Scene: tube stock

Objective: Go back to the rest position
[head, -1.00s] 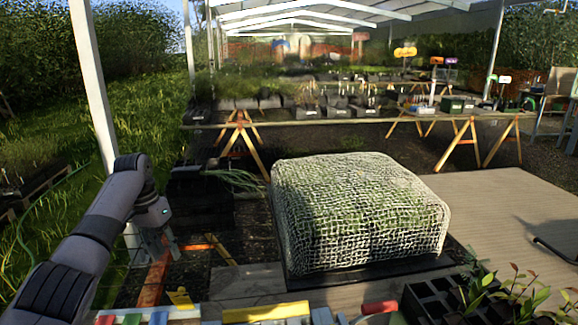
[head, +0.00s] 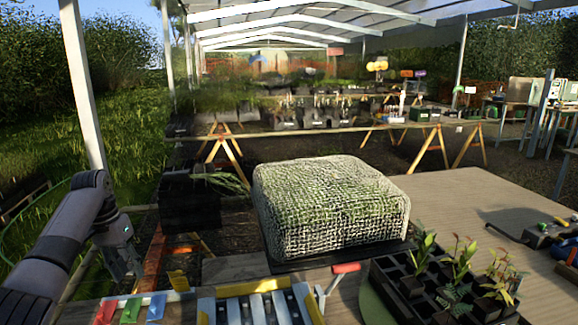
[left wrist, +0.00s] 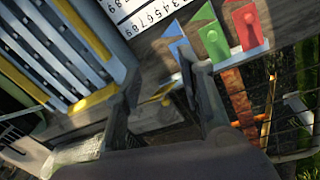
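My left gripper (head: 126,266) hangs at the left front, pointing down near the table's left edge. In the left wrist view my left gripper (left wrist: 162,80) has its two dark fingers apart, with nothing between them. Its fingertips are near the blue (left wrist: 187,50), green (left wrist: 212,40) and red (left wrist: 245,28) tags, but contact cannot be told. The same tags, red (head: 105,311), green (head: 131,309) and blue (head: 156,306), lie at the front edge in the head view. My right gripper is not in view.
A mesh-covered block (head: 330,205) sits on the table (head: 450,195). A black seedling tray (head: 385,280) stands at front right, beside a slatted frame with yellow ends (head: 255,305). Tools (head: 548,235) lie at far right. The table right of the block is largely clear.

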